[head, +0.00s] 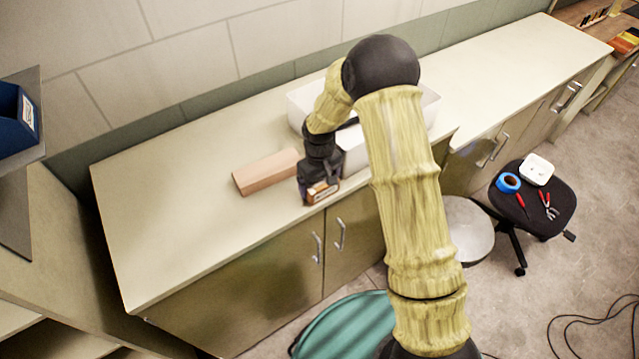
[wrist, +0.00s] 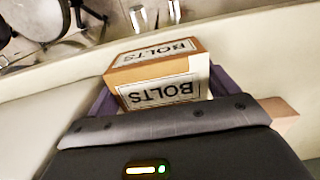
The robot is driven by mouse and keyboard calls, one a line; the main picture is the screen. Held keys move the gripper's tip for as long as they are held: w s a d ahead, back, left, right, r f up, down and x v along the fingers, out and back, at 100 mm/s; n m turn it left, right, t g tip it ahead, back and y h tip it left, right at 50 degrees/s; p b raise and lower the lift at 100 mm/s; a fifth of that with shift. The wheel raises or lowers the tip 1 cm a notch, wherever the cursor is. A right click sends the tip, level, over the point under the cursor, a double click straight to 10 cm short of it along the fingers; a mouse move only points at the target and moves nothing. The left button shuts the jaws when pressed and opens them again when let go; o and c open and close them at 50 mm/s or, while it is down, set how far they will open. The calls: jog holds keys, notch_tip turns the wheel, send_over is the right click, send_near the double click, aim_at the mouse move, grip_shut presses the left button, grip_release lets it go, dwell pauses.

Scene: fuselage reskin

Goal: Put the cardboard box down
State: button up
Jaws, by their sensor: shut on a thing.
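The cardboard box (wrist: 165,70) is small and brown, with white labels reading BOLTS, and fills the middle of the wrist view. In the head view the box (head: 318,193) shows small at the front edge of the countertop (head: 190,215). My gripper (head: 320,186) is shut on the box, with its purple-grey fingers (wrist: 100,103) on either side. The gripper points down over the counter near its front edge. Whether the underside of the box touches the counter cannot be told.
A wooden block (head: 266,172) lies on the counter just left of my gripper. A white bin (head: 430,103) stands behind my arm, partly hidden. The counter's left part is clear. A black stool (head: 533,205) with tools stands at the right.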

aim_at(319, 181)
notch_tip(319, 181, up, 18)
jog(key=b, duration=0.6)
jog(key=shift+s, duration=0.15)
